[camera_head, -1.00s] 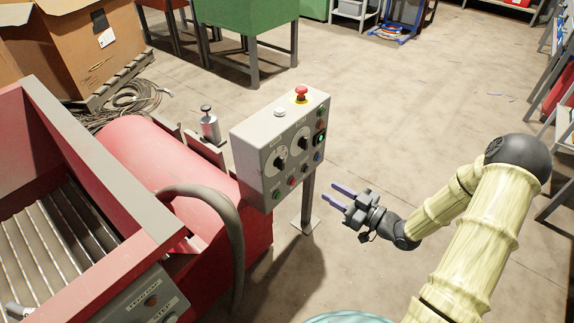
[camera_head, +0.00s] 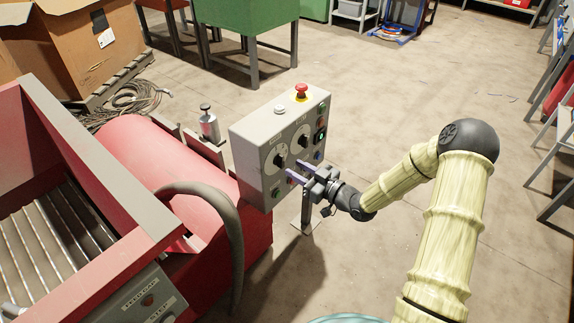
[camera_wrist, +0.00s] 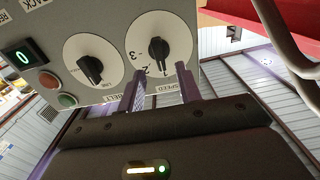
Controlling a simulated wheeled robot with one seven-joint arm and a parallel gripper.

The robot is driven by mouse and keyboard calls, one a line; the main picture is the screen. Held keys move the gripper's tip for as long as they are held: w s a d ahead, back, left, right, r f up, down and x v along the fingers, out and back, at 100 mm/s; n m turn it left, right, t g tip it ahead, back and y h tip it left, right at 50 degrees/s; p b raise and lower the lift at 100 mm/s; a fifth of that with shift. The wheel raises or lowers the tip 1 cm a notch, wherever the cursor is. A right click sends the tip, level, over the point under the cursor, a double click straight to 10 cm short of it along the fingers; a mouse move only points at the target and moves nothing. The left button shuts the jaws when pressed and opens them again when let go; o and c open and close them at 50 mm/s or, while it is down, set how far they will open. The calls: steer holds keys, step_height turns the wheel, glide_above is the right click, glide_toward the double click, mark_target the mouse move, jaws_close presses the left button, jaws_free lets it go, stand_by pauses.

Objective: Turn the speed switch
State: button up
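The speed switch is a black knob on a white dial on the grey control box (camera_head: 250,150); it is the left dial (camera_head: 278,160) in the head view. In the wrist view the speed knob (camera_wrist: 157,47) shows upside down, with the numbers 1, 2 and 3 beside it. Which number it points to is not clear. My gripper (camera_head: 294,170) is open and empty, just in front of the box. In the wrist view its two fingers (camera_wrist: 158,78) reach toward the speed dial, one at each side of its lower edge; the knob is not gripped.
The belt knob (camera_wrist: 90,68) sits on a second dial close by. A red emergency button (camera_head: 301,91) tops the box.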

mark_target(283, 162)
steer(key=shift+b+x, duration=0.3)
steer(key=shift+x, duration=2.05)
jaws_close()
